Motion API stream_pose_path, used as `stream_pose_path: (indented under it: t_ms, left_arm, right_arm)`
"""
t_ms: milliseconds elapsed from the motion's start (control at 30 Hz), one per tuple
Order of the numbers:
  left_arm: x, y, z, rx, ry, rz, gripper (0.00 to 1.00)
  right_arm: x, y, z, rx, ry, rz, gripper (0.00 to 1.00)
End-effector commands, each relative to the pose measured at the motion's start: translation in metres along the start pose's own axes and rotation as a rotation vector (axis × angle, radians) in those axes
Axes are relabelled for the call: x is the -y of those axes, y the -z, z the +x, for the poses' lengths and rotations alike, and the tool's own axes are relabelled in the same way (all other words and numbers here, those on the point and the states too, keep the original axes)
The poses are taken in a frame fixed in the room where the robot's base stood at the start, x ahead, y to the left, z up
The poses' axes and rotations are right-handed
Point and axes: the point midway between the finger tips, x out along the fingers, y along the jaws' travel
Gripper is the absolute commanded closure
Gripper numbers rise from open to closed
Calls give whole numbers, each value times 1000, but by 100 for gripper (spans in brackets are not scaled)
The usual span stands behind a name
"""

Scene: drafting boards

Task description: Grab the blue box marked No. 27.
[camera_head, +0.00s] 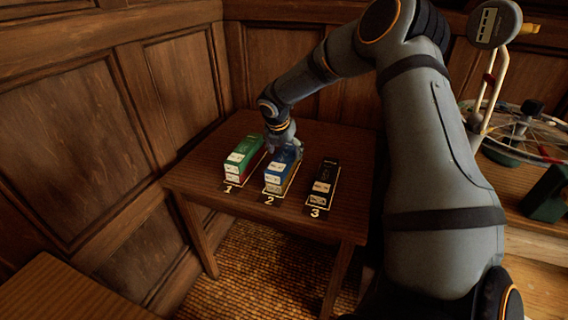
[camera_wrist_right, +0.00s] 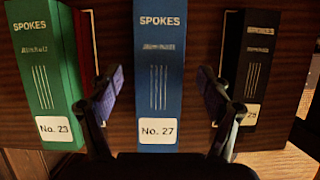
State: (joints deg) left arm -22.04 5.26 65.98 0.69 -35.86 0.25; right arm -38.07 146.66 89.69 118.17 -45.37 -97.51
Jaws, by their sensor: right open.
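The blue box marked No. 27 (camera_wrist_right: 160,75) stands in the middle of the right wrist view, with "SPOKES" on its upper face. In the head view the blue box (camera_head: 281,173) is at the place numbered 2 on the small table. My right gripper (camera_head: 284,147) is over its back part and hides some of it. The gripper is open, with one finger on either side of the blue box in the wrist view; I cannot tell whether they touch it. My left gripper is not in view.
A green box marked No. 23 (camera_wrist_right: 38,70) stands left of the blue one, with red beside it. A black box (camera_wrist_right: 258,70) stands to the right. The small wooden table (camera_head: 345,225) has free room around the boxes. A spoked wheel (camera_head: 530,130) is at far right.

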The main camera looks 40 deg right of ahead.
Motion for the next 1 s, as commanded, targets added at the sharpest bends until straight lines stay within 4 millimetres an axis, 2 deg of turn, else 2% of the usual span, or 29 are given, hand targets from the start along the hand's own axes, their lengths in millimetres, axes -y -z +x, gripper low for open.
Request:
stream_pose_path:
  t_ms: [133,367,467,867,900,1000]
  left_arm:
    - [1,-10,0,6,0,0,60]
    - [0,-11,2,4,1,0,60]
    - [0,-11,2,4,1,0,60]
    - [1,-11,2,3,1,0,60]
    - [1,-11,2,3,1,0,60]
    - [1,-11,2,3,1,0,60]
  right_arm:
    - [0,0,18,0,3,0,22]
    - [-1,0,22,1,1,1,22]
    - [-1,0,22,1,1,0,33]
    - [-1,0,21,1,1,0,87]
    - [-1,0,21,2,0,0,90]
    - [-1,0,21,2,0,0,90]
